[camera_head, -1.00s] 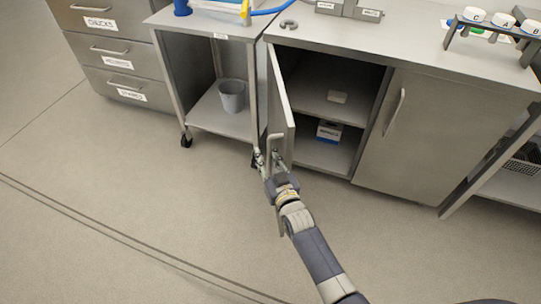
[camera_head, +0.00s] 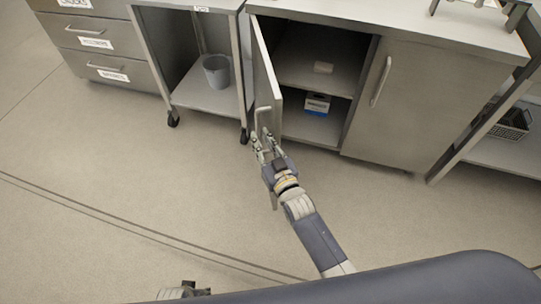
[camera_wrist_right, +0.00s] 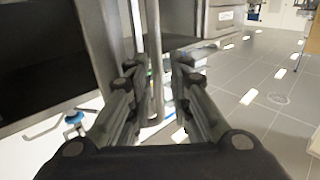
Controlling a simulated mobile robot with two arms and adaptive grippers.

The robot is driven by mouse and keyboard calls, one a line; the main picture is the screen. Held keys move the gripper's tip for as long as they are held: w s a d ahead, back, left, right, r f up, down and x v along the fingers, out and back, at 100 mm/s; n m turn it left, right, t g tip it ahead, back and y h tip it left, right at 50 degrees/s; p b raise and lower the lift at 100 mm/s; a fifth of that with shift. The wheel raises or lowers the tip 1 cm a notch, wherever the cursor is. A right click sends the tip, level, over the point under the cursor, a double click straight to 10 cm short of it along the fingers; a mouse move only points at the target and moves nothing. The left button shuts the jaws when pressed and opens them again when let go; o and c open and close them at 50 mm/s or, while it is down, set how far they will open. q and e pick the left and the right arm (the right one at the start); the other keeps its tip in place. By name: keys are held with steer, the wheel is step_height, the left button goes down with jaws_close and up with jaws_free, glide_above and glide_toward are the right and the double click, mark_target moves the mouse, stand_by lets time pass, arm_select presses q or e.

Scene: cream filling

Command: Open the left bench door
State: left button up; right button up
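The left bench door (camera_head: 265,80) stands swung out from the bench, seen nearly edge-on, with the left compartment (camera_head: 312,70) exposed. Its bar handle (camera_head: 264,117) is near the door's free edge. My right gripper (camera_head: 266,146) is at the handle, with its fingers apart. In the right wrist view the vertical handle bar (camera_wrist_right: 155,60) stands between the spread fingers (camera_wrist_right: 157,85), with gaps on both sides. A small grey part at the bottom edge, seemingly my left gripper (camera_head: 183,291), is mostly hidden by my body.
The right bench door (camera_head: 425,105) is shut. A wheeled cart (camera_head: 205,98) with a grey bucket (camera_head: 217,70) stands left of the door. The floor in front is clear.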

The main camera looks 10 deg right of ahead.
steer(key=v, duration=0.7)
steer(key=shift+s, duration=0.3)
steer(key=shift+r, duration=0.1)
